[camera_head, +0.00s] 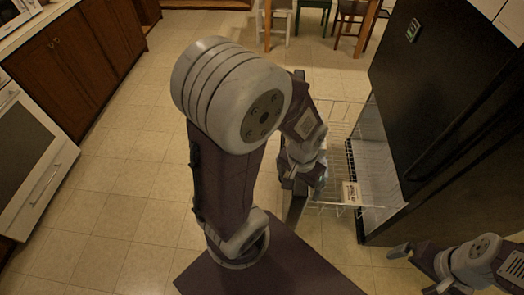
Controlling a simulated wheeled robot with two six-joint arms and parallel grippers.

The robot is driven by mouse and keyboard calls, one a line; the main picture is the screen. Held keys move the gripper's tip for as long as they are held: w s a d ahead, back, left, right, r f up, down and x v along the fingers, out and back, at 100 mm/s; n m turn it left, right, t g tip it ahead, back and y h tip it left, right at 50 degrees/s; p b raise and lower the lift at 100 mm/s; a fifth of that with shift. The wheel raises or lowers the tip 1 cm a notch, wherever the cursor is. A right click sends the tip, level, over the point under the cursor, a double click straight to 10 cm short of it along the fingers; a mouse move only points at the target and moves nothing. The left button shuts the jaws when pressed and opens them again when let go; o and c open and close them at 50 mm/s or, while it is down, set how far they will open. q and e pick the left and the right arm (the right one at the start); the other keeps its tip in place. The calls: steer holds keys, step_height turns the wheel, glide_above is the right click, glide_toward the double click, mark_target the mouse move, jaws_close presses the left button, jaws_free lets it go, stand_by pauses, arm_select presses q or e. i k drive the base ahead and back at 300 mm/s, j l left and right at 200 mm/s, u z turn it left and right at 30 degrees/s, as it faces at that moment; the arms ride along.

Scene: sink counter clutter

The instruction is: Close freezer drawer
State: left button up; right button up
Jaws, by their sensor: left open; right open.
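The freezer drawer (337,205) is a white wire basket. It is pulled out from the lower part of the black fridge (432,85) and stands open over the floor. A small white box with print (350,193) is in the basket. My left gripper (303,193) is open at the near left side of the basket, overlapping it in the view; I cannot tell whether it touches. My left arm hides part of the drawer's left side. My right gripper (412,270) is open and empty in front of the fridge at the lower right, apart from the drawer.
Brown cabinets (65,70) and a white oven (35,160) line the left side. Chairs and table legs (360,20) stand at the back. The tiled floor (120,190) between oven and drawer is clear.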

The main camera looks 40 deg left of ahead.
mark_target(295, 201)
steer(key=i+j+u, duration=0.1)
steer(key=j+u, duration=0.15)
steer(key=i+j+u, duration=0.25)
steer(key=j, duration=0.2)
steer(key=i+j+u, duration=0.1)
steer(key=j+u, duration=0.15)
steer(key=j, duration=0.1)
